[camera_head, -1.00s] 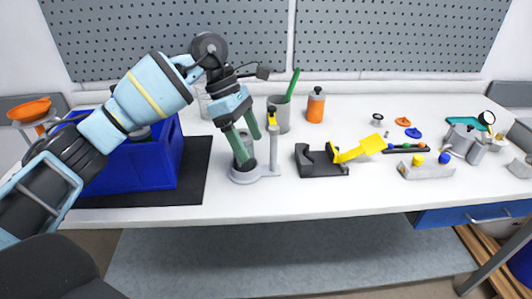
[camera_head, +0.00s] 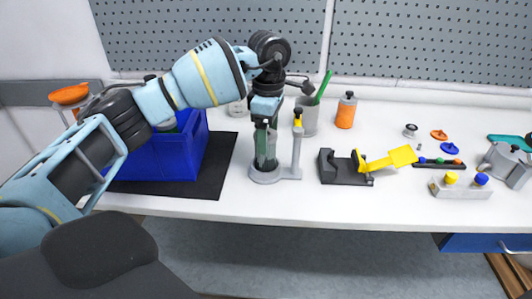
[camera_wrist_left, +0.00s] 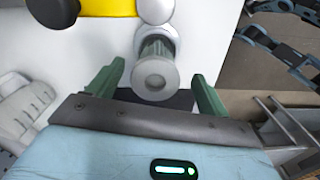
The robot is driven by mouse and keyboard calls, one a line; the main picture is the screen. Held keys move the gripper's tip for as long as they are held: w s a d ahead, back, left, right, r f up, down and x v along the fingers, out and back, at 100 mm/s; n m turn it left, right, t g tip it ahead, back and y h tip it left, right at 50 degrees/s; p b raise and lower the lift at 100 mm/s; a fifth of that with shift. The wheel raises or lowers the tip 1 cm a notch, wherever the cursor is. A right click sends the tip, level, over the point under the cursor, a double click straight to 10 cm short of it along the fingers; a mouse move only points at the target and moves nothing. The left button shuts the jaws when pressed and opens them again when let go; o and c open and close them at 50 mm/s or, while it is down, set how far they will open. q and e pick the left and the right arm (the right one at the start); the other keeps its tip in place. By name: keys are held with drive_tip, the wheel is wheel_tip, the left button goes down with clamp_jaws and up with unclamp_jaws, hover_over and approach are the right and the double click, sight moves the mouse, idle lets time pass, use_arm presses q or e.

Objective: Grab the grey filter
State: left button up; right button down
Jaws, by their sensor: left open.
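The grey filter is a grey cylinder with a pale round end, seen end-on in the left wrist view (camera_wrist_left: 154,80). It stands in the grey holder (camera_head: 288,173) with its upright post on the table. My left gripper (camera_head: 265,158) comes down over the holder from above. Its green fingers are open, and in the left wrist view (camera_wrist_left: 156,82) one lies on each side of the filter, with gaps visible. In the head view the fingers and wrist hide most of the filter. My right gripper is not in view.
The holder's post with a yellow top (camera_head: 297,130) stands close right of the fingers. A blue bin (camera_head: 165,160) is at left, a grey cup (camera_head: 307,118) and orange bottle (camera_head: 346,112) behind. A black stand with a yellow part (camera_head: 345,168) is at right.

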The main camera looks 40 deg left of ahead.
use_arm(q)
drive_tip(key=shift+a+f, duration=0.25)
drive_tip(key=shift+f, duration=1.05)
drive_tip(key=shift+a+f, duration=0.25)
drive_tip(key=shift+f, duration=1)
drive_tip(key=shift+c, duration=0.3)
drive_tip(key=c, duration=1)
drive_tip(key=shift+c, duration=0.2)
drive_tip(key=shift+r, duration=0.15)
drive_tip(key=shift+r, duration=0.5)
wheel_tip(320, 180, up, 2)
drive_tip(key=shift+w+r, duration=0.1)
drive_tip(key=shift+r, duration=0.05)
drive_tip(key=s+d+r, duration=0.1)
drive_tip(key=s+d, duration=0.2)
drive_tip(key=s, duration=1.2)
drive_tip(key=shift+s+d+r, duration=0.15)
drive_tip(key=shift+s+r, duration=0.05)
drive_tip(key=shift+s, duration=0.2)
